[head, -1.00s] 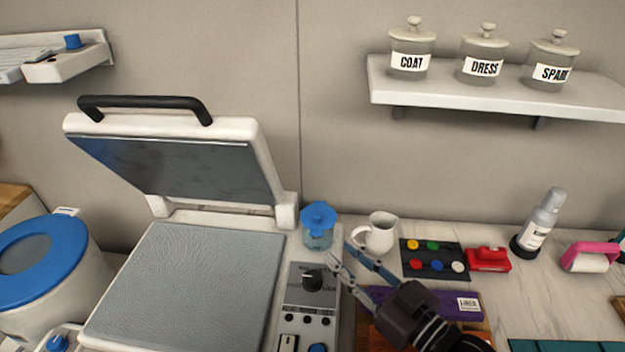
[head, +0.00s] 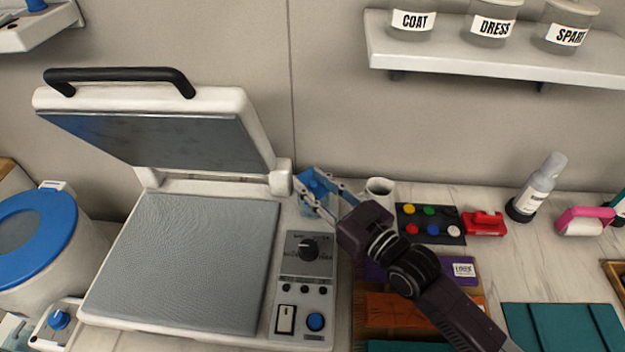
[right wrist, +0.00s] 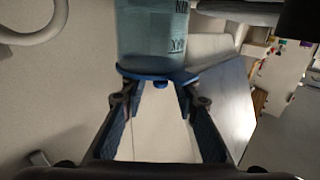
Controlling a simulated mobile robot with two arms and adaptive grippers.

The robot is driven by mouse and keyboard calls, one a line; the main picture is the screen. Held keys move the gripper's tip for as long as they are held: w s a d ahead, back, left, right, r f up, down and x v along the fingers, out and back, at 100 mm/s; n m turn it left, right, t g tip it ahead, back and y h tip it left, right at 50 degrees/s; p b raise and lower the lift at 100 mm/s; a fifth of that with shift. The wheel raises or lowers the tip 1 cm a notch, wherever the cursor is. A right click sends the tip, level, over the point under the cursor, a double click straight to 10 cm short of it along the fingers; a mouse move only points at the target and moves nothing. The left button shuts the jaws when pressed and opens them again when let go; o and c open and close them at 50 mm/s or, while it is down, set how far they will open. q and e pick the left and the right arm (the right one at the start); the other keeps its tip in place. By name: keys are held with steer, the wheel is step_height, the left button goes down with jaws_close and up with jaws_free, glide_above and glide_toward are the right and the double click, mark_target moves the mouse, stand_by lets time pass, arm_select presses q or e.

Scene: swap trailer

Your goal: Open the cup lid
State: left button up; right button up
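The cup (head: 307,205) is clear bluish plastic and stands upright beside the press, near the back wall. Its blue lid (head: 315,181) is on top. In the right wrist view the cup (right wrist: 153,32) hangs from the top of the picture, with the lid (right wrist: 160,78) facing my gripper. My right gripper (head: 312,186) is at the lid, its fingers spread on either side of it. The fingers (right wrist: 160,92) are apart by about the lid's width; whether they touch its rim is unclear. Part of the cup is hidden behind them. My left gripper is not in view.
A press (head: 180,262) with a raised top stands to the left of the cup. A white mug (head: 380,190) is close on the right, partly behind my arm. A button board (head: 432,222), red object (head: 484,223) and bottle (head: 537,188) stand farther right. A shelf (head: 480,55) is above.

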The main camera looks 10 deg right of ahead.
mark_target(314, 180)
steer(key=shift+w+a, duration=0.1)
steer(key=shift+c, duration=0.3)
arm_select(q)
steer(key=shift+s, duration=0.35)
arm_select(e)
jaws_close()
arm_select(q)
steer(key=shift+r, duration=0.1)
arm_select(e)
steer(key=shift+r+p, duration=0.3)
steer(key=shift+p, duration=0.35)
steer(key=r+m+g+p, duration=0.1)
steer(key=p, duration=0.3)
steer(key=w+r+m+g+h+p, duration=0.1)
steer(key=p, duration=0.3)
steer(key=m+g+p, duration=0.1)
steer(key=p, duration=0.3)
steer(key=shift+w+d+r+g, duration=0.2)
steer(key=shift+w+r+g, duration=0.1)
steer(key=shift+w+r, duration=0.1)
arm_select(q)
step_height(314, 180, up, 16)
steer(key=p, duration=0.2)
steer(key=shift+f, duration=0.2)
arm_select(e)
steer(key=shift+w+m+g+h, duration=0.3)
steer(key=shift+w+m+g, duration=0.05)
steer(key=shift+m+g, duration=0.25)
